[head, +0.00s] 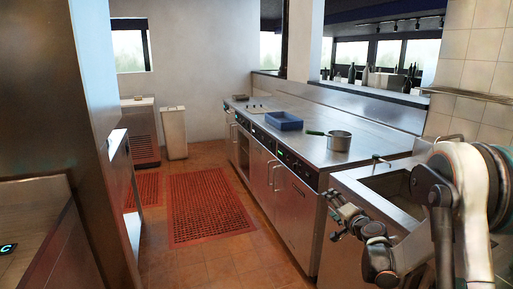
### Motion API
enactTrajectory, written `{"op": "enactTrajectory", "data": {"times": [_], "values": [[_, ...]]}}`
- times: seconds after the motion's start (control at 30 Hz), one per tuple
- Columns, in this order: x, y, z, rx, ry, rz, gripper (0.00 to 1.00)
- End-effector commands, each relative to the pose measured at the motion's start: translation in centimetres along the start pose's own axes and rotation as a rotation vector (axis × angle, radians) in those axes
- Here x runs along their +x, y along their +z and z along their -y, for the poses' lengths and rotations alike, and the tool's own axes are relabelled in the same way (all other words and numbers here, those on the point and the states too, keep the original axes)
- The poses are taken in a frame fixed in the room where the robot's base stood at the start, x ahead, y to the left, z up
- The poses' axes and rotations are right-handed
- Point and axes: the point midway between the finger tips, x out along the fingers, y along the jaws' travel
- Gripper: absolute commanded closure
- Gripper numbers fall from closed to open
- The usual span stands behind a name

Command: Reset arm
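My gripper (337,211) shows at the lower right in the head view, at the end of my bent arm (448,205). It is in front of the near end of the steel counter, close to the sink edge. It touches nothing that I can make out. Its fingers look spread apart with nothing between them, though they are small in the picture.
A pot (339,141) with a green handle and a blue tray (284,121) stand on the steel counter (330,160). A sink (388,187) lies beside my arm. A red mat (208,205) covers the open aisle. A bin (173,133) stands at the back.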

Motion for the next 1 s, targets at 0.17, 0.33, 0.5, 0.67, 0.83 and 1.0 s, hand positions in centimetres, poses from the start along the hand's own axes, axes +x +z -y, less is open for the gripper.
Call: {"op": "enactTrajectory", "data": {"times": [0.17,0.33,0.5,0.67,0.83,1.0], "values": [[-3.2,2.1,5.3,-0.119,0.049,0.082,0.33],[-6.9,4.2,9.0,-0.232,0.101,0.156,0.33],[-11.4,6.4,11.7,-0.343,0.157,0.227,0.33],[-16.1,8.6,13.3,-0.448,0.214,0.292,0.33],[-21.4,10.7,14.0,-0.557,0.277,0.357,0.33],[-27.0,12.6,13.7,-0.665,0.346,0.417,0.33]]}}
